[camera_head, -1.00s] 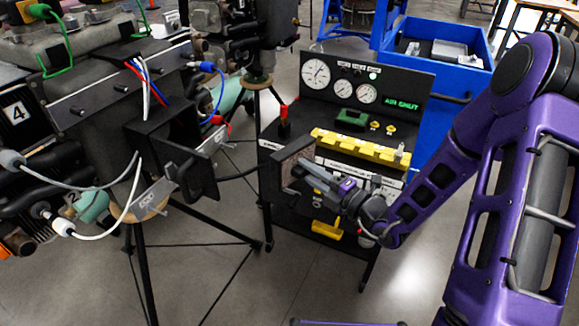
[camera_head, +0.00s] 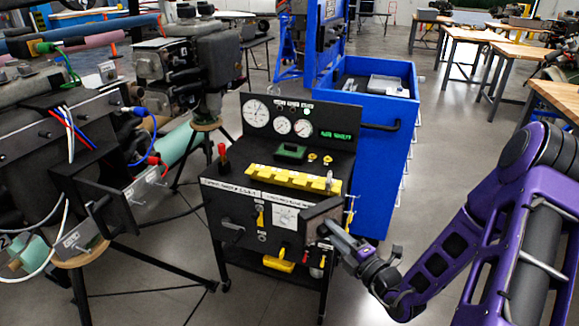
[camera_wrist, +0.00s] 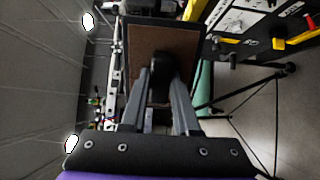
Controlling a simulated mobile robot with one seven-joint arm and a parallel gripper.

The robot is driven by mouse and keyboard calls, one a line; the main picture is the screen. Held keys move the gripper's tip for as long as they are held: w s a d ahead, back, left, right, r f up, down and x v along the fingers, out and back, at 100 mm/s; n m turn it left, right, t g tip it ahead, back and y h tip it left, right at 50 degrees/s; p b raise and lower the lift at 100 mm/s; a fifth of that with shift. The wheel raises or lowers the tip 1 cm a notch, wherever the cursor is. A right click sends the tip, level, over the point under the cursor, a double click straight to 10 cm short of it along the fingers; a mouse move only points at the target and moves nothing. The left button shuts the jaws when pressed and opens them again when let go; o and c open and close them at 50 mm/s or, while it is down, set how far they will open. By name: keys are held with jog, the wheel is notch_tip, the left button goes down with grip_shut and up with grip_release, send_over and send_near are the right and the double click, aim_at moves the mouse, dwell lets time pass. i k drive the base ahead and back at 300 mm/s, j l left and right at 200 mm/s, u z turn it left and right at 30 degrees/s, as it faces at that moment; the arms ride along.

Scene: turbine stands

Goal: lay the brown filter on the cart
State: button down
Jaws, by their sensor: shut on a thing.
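The brown filter, a flat panel with a dark frame, is in my gripper. In the wrist view the filter (camera_wrist: 140,50) shows its brown face between and beyond the fingers of my gripper (camera_wrist: 160,75). In the head view the filter (camera_head: 322,208) shows as a dark, narrow shape at the right front of the black cart (camera_head: 232,205). My gripper (camera_head: 326,228) is shut on it, reaching in from the right. I cannot tell whether the filter touches the cart. The cart has a gauge panel at the back and a yellow strip (camera_head: 295,178) on top.
A green block (camera_head: 291,152) and a red-handled part (camera_head: 222,152) are on the cart top. A blue bin cart (camera_head: 385,150) stands behind it to the right. A turbine stand (camera_head: 75,165) with cables and tripod legs is at left. Wooden tables stand at the back right.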

aim_at(309, 169)
jog(key=i+l+u, duration=0.55)
jog(key=l, duration=0.35)
jog(key=i+l+u, duration=0.4)
jog(key=l, duration=0.35)
jog(key=i+l+u, duration=0.15)
jog(key=l, duration=0.2)
